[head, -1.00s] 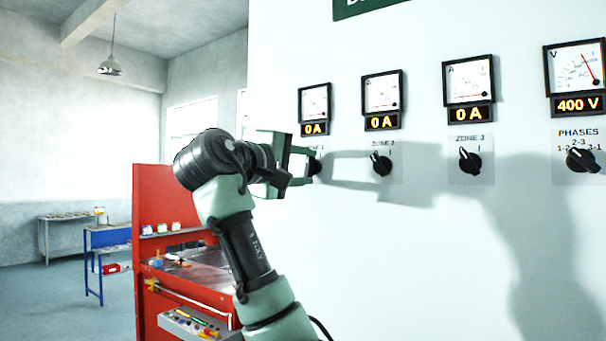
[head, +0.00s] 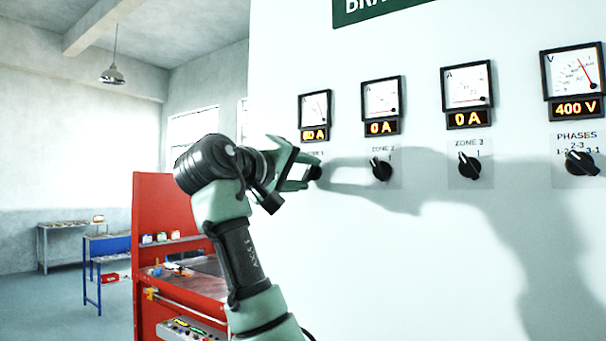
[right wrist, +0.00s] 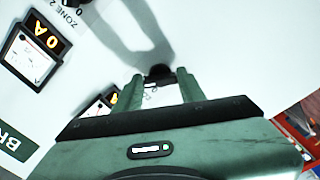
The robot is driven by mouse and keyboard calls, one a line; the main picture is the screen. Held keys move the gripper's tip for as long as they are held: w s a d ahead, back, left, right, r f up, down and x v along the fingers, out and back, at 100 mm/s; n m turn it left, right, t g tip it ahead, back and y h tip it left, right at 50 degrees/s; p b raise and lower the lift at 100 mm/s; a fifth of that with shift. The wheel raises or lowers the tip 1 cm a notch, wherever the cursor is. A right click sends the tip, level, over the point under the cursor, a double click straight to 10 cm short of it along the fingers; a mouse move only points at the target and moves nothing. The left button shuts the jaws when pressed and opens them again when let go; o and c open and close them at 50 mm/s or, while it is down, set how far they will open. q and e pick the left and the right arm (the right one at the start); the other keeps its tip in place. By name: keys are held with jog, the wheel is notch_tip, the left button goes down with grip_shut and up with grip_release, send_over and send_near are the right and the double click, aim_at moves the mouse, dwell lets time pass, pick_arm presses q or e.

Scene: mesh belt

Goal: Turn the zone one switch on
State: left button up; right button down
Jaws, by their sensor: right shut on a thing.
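The zone one switch (head: 316,173) is a black rotary knob on the white panel, mostly hidden behind my right gripper (head: 303,170). My right gripper is shut on this knob, its jaws tilted. In the right wrist view, the dark knob (right wrist: 159,71) shows between the tips of the green fingers (right wrist: 158,86). The zone one ammeter (head: 315,107) above it has a lit display (head: 314,135) that reads a two-digit value in A, its first digit hard to read. My left gripper is not in view.
To the right are the zone 2 knob (head: 381,169), the zone 3 knob (head: 469,165), both with displays at 0 A, and the phases knob (head: 580,163) under a 400 V display. A red machine (head: 153,225) stands left of the panel.

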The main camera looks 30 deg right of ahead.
jog(key=shift+f, duration=0.25)
jog(key=c, duration=0.8)
grip_release()
jog(key=shift+c, duration=0.2)
jog(key=shift+r, duration=0.1)
jog(key=shift+s+a, duration=0.15)
jog(key=shift+a, duration=0.1)
jog(key=b+v, duration=0.3)
jog(key=v, duration=0.4)
